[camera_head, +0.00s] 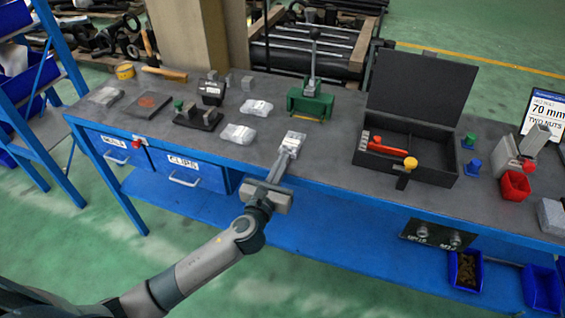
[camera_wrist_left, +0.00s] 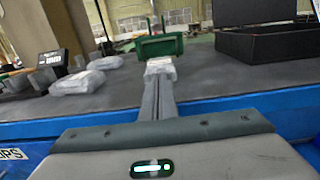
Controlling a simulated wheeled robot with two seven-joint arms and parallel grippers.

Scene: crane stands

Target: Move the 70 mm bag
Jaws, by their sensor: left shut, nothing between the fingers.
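Several clear bags with white labels lie on the grey bench top; their print is too small to read, so I cannot tell which is the 70 mm one. One bag (camera_head: 293,140) lies near the front edge, right at my left gripper's tips. Two more bags, a middle one (camera_head: 238,133) and a farther one (camera_head: 257,107), lie behind and left of it. My left gripper (camera_head: 281,165) is shut and empty, its fingers together. In the left wrist view the fingers (camera_wrist_left: 158,100) point at the near bag (camera_wrist_left: 160,66); I cannot tell whether they touch it. My right gripper is out of view.
A green press (camera_head: 311,103) stands behind the near bag. An open black case (camera_head: 440,165) with a red-handled tool is to the right. A sign (camera_head: 541,112) reads 70 mm, two nuts. Blue drawers (camera_head: 186,172) hang under the bench's left side.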

